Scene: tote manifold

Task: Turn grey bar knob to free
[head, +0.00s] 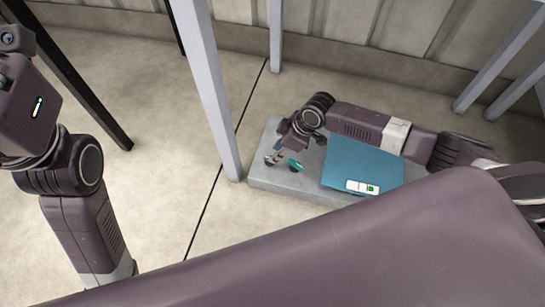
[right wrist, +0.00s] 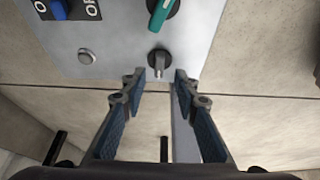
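The grey bar knob (right wrist: 158,62) sits near the edge of a light grey panel (right wrist: 120,45) in the right wrist view. Its bar points roughly along the line of my fingers. My right gripper (right wrist: 158,78) is open, with one fingertip on each side of the knob. I see a gap on both sides, and I cannot tell how deep the tips reach. In the head view my right gripper (head: 276,155) is small, at the left end of the grey box (head: 275,180), and the grey knob cannot be made out. My left arm shows at the left, but its fingers do not.
A teal knob (right wrist: 160,14) is close beyond the grey one and shows in the head view (head: 295,165). A round button (right wrist: 86,56) and a blue switch (right wrist: 58,9) are to the left. A blue panel (head: 362,165) covers the box's right part. A grey post (head: 212,90) stands at its left.

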